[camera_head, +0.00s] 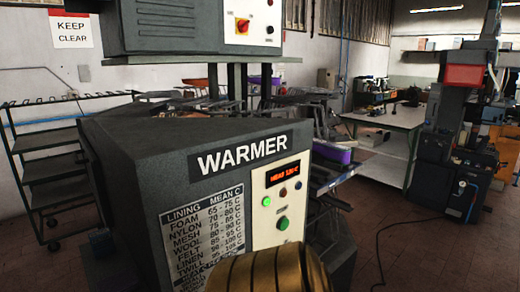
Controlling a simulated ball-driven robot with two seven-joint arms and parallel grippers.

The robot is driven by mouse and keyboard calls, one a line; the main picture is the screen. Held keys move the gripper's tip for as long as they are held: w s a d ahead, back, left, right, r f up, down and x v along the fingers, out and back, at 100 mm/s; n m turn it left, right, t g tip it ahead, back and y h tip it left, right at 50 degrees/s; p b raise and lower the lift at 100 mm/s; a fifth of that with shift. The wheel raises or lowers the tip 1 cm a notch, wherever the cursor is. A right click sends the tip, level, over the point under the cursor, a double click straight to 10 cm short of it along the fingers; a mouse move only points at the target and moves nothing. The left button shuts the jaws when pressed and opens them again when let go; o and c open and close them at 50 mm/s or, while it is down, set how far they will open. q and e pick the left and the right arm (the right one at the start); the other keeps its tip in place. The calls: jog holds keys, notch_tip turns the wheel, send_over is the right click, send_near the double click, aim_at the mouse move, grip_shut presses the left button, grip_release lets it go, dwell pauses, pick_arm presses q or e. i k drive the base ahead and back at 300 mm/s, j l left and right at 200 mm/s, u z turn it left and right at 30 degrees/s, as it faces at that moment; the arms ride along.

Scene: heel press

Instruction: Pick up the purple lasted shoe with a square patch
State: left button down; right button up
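I cannot make out a purple lasted shoe with a square patch. A small purple item (332,152) shows at the right edge of the warmer, on or by a rack, partly hidden; I cannot tell whether it is a shoe. Another purple bit (262,80) shows behind the machine's posts, too small to tell. Neither of my grippers is in view.
A large grey machine marked WARMER (240,157) fills the near middle and blocks the view behind it. A wheeled shelf rack (60,194) stands at the left. A work table (395,116) and a tall machine (446,150) stand at the right, with open floor before them.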

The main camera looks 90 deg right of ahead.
aim_at(340, 155)
jog(key=z, duration=3.35)
jog(key=i+l+u, duration=0.15)
jog(key=i+l, duration=0.2)
